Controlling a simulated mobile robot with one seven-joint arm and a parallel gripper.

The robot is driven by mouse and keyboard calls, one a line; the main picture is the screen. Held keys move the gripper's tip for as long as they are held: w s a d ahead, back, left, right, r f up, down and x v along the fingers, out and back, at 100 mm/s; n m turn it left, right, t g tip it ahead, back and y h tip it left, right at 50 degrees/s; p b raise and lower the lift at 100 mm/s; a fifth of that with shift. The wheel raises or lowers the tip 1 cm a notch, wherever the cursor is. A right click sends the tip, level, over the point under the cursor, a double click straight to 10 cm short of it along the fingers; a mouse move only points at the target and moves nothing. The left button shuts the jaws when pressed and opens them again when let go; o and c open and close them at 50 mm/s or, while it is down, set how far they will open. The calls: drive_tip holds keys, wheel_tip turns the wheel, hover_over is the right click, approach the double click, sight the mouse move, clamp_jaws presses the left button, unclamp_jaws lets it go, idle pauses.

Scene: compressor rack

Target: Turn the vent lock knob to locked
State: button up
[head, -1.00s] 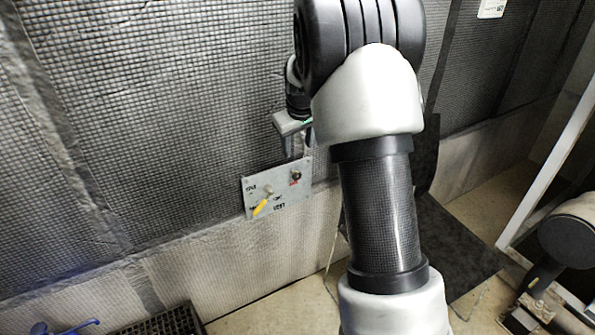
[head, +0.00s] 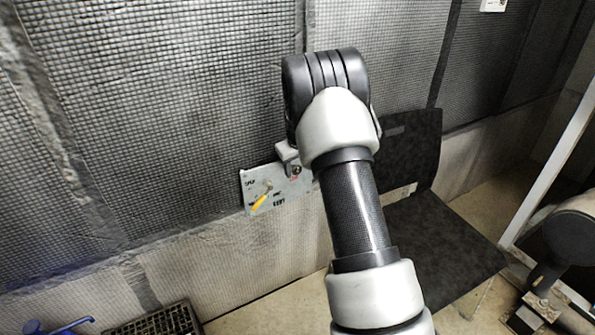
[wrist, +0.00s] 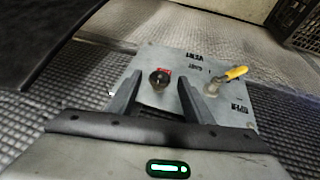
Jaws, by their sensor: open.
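A small grey panel (head: 283,199) is mounted on the padded wall. It carries a dark round knob (head: 296,170) with a red mark beside it, and a yellow-handled lever (head: 261,201). In the wrist view, the knob (wrist: 159,78) appears between the tips of my open gripper (wrist: 160,84), with a gap on each side. I cannot tell how far the tips are from the panel face. The yellow lever (wrist: 235,74) is to the right there, outside the fingers. In the head view, my gripper (head: 291,166) is at the panel's upper right, partly hidden by my arm.
A black sheet-like seat or board (head: 430,235) stands right of the panel. A dark grated crate (head: 155,322) and a blue tap-like handle (head: 62,328) are at the bottom left. A pale frame post (head: 560,155) rises at the right.

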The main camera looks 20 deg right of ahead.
drive_tip(key=shift+w+d+f, duration=0.1)
drive_tip(key=shift+w+f, duration=0.15)
drive_tip(key=shift+f, duration=0.35)
drive_tip(key=c, duration=1.1)
drive_tip(key=shift+o, duration=0.2)
